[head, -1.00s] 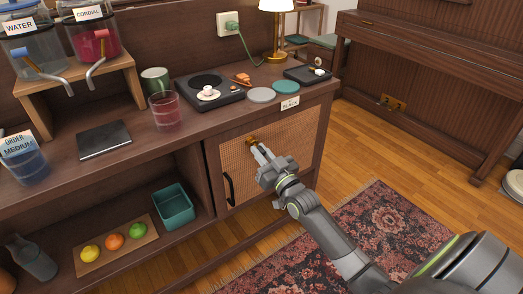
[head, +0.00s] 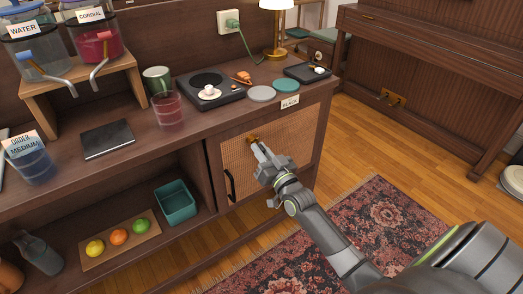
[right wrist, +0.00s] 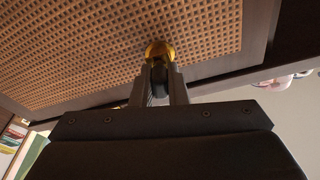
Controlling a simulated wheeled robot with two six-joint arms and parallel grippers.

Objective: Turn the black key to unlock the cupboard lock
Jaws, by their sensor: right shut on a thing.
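The cupboard door (head: 240,165) has a woven cane panel in a dark wood frame and is closed. Its brass lock (head: 253,139) sits near the top of the panel, and it also shows in the right wrist view (right wrist: 160,49). My right gripper (head: 260,149) is at the lock, pointing at the door. In the right wrist view its two fingers are shut on the black key (right wrist: 159,77), which lies between them in front of the brass lock. The fingers hide much of the key, so I cannot tell its turn angle. My left gripper is not in view.
A black handle (head: 230,186) is on the door's left side. A label reading BLACK (head: 290,103) is on the counter edge above. The counter holds a hot plate (head: 230,97), coasters and a glass (head: 167,112). A patterned rug (head: 365,225) lies on the floor.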

